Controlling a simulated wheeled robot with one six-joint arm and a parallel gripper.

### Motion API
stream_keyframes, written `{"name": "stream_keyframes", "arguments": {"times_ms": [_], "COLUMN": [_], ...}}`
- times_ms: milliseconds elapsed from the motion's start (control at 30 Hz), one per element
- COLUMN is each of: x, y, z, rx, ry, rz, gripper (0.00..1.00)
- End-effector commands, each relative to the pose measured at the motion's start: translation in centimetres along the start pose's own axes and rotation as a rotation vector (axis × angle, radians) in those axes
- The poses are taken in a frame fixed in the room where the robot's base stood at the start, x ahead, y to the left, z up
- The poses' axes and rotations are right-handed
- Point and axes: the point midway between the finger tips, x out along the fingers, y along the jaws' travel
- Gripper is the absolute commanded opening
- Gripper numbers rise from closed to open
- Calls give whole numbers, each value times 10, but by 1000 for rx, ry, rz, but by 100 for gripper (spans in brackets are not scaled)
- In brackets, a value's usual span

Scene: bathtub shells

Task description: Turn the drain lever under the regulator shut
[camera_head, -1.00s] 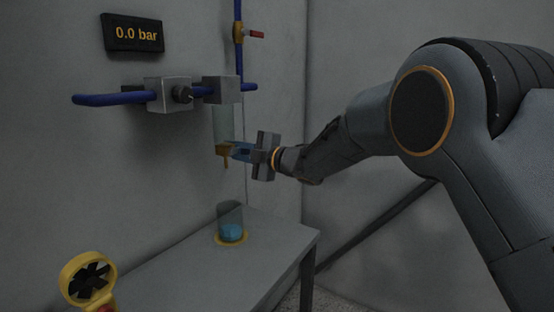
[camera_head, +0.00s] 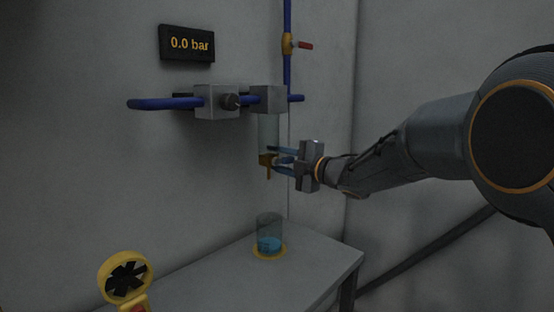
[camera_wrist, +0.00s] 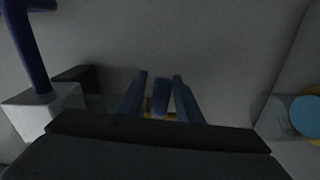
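The regulator (camera_head: 217,101) is a grey block with a dark knob on the blue pipe at the wall. A clear bowl (camera_head: 268,134) hangs under the grey block beside it. A brass drain fitting (camera_head: 268,161) sits at the bowl's bottom, its spout pointing down. My gripper (camera_head: 273,160) reaches in from the right at the fitting. In the wrist view the blue drain lever (camera_wrist: 160,94) stands between my two blue fingers (camera_wrist: 160,100), with a narrow gap on each side. The fingers are open around it. The fitting behind is mostly hidden there.
A glass with blue liquid (camera_head: 269,236) stands below on the grey bench (camera_head: 215,285). A gauge display (camera_head: 187,44) reads 0.0 bar. A red-handled valve (camera_head: 288,44) is on the upper pipe. A yellow fan-like device (camera_head: 125,275) is at the lower left.

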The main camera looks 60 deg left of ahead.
Motion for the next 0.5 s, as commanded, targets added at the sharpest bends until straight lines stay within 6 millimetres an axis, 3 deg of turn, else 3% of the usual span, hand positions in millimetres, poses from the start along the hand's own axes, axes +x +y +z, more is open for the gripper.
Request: {"name": "stream_keyframes", "arguments": {"times_ms": [333,500], "x": [-4,-24], "y": [0,0], "z": [2,2], "rx": [0,2], "ry": [-2,-3], "rz": [0,0], "gripper": [34,34]}}
